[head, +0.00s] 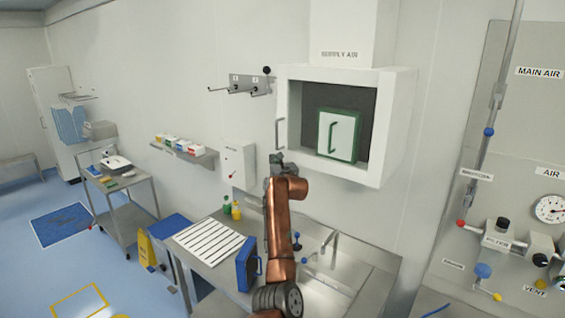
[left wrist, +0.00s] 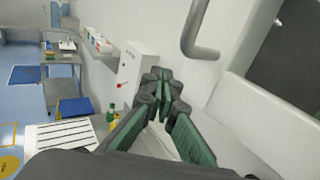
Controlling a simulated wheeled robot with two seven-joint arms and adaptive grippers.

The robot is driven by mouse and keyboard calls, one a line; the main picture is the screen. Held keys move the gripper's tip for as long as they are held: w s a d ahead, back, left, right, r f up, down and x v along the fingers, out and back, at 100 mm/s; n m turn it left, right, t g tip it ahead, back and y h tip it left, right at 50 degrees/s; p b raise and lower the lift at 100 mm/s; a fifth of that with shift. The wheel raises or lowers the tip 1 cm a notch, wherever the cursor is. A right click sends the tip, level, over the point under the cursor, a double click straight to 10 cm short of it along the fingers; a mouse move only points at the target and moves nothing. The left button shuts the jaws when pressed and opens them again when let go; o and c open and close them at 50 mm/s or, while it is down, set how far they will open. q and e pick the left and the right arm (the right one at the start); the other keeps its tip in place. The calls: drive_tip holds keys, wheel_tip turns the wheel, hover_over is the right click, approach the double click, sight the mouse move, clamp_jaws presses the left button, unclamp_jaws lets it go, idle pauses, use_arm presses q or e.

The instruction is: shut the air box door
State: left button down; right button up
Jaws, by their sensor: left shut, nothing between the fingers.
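The white air box (head: 398,125) hangs on the wall under the "SUPPLY AIR" duct. Its front is open, showing a dark inside and a green-framed panel with a green handle (head: 340,134). A grey bar handle (head: 280,134) is at the left edge of the opening, seemingly on the door, which I see nearly edge-on. The handle also shows in the left wrist view (left wrist: 203,45). My left gripper (head: 276,157) is shut and empty, just below the handle and apart from it; its fingertips show in the wrist view (left wrist: 162,88). My right gripper is not in view.
Below are a steel bench with a slatted white rack (head: 208,241), a blue-framed panel (head: 247,264), small bottles (head: 236,210) and a tap (head: 334,240). A wall control box (head: 238,165) is left of my gripper. Wall pegs (head: 245,86) stick out beside the air box.

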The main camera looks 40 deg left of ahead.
use_arm(q)
drive_tip(key=shift+w, duration=0.75)
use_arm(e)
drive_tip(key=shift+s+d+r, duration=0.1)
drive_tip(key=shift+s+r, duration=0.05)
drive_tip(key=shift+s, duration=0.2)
use_arm(q)
drive_tip(key=shift+d+m+t, duration=0.1)
drive_tip(key=shift+m+t, duration=0.2)
